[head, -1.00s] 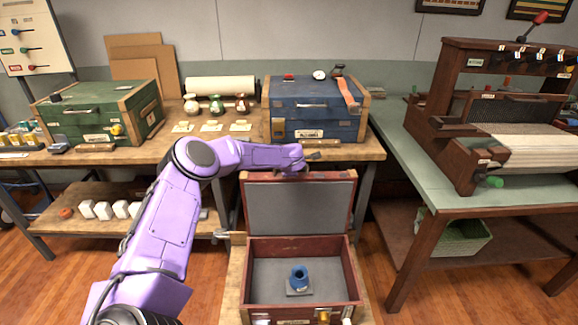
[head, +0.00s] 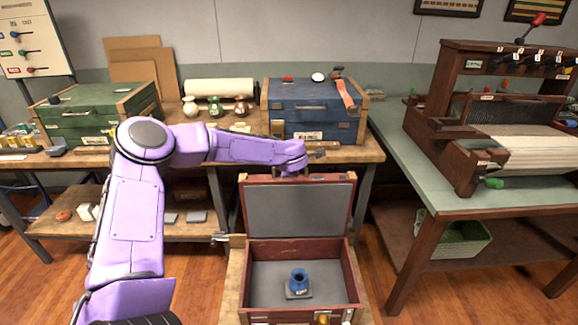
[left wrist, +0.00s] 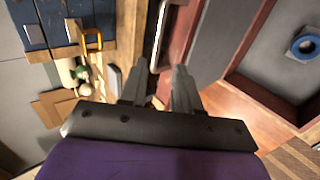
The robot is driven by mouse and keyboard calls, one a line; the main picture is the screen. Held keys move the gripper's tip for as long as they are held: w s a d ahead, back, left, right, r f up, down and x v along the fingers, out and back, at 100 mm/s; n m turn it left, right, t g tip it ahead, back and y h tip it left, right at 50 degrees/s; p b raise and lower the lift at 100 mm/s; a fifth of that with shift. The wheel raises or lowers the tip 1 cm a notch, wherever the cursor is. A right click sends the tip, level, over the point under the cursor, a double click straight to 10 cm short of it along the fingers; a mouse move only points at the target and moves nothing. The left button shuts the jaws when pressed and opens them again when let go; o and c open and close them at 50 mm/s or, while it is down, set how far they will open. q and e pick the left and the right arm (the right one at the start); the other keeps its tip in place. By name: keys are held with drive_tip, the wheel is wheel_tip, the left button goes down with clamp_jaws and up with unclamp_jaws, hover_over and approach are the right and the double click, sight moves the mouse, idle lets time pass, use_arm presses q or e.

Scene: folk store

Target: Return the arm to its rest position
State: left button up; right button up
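My left arm reaches in from the left, and its gripper (head: 316,155) is just above and behind the top edge of the open red case's lid (head: 353,205). In the left wrist view the gripper (left wrist: 159,82) has its two fingers apart, with nothing seen held between them. The lid's handle (left wrist: 158,40) lies just beyond the fingertips; contact cannot be told. The case stands open, with a blue ring-topped piece (head: 299,278) upright on a grey pad inside. This piece also shows in the left wrist view (left wrist: 304,48). My right gripper is out of view.
A blue chest (head: 312,112) stands on the bench behind the gripper, and a green chest (head: 90,122) stands left. Small vases (head: 215,107) stand between them. A wooden loom (head: 480,165) is on the right table. Floor is free between case and right table.

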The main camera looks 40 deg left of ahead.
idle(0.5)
use_arm(q)
drive_tip(key=s+d+f+m+h, duration=0.2)
drive_tip(key=s+d+f+m, duration=1)
drive_tip(key=s+d+f, duration=0.65)
drive_tip(key=s+d+f+m+g, duration=0.1)
drive_tip(key=s+f+m, duration=0.3)
drive_tip(key=s, duration=0.7)
drive_tip(key=s+d+f+m+g+h, duration=0.1)
drive_tip(key=s+f+m+g, duration=0.2)
drive_tip(key=s+f, duration=0.3)
drive_tip(key=s, duration=0.5)
drive_tip(key=shift+s+m, duration=0.2)
drive_tip(key=shift+m, duration=0.2)
drive_tip(key=shift+d, duration=0.1)
